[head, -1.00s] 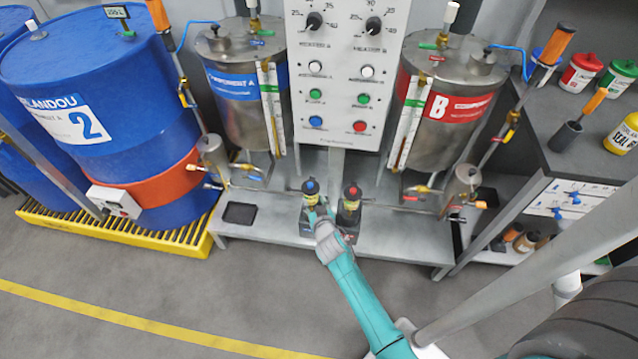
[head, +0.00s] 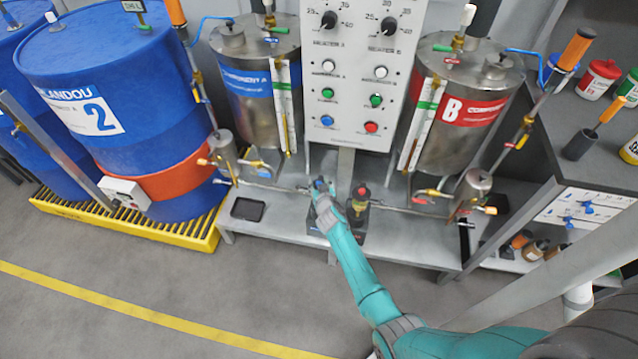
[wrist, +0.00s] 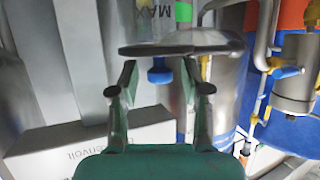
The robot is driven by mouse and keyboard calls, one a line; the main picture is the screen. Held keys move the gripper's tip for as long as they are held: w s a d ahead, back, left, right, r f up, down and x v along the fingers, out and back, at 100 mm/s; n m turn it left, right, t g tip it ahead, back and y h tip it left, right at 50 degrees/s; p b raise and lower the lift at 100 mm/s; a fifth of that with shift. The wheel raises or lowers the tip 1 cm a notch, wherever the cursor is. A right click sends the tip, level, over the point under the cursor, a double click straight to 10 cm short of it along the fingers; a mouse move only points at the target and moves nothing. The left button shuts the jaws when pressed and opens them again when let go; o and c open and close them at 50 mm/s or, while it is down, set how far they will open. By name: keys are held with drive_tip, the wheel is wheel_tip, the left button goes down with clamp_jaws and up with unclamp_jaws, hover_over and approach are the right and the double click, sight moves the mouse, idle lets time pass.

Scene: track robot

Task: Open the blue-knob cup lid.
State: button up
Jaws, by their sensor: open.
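The blue-knob cup (head: 320,184) stands on the metal bench in the head view, mostly hidden by my arm. In the wrist view the blue knob (wrist: 159,76) shows just below a flat, dark-edged disc (wrist: 180,47). I cannot tell whether this disc is the lid or how far any lid is raised. My gripper (wrist: 158,84) is open, with a finger on each side of the knob and a gap visible; contact is not clear. It also reaches the cup in the head view (head: 320,191).
A red-knob cup (head: 359,203) stands close on the right. The control panel (head: 353,75) is behind, between tank A (head: 258,95) and tank B (head: 465,125). Valve pipes flank the cups. A black tray (head: 248,208) lies on the left of the bench.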

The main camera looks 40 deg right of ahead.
drive_tip(key=shift+w+f, duration=0.1)
drive_tip(key=shift+w, duration=0.05)
clamp_jaws()
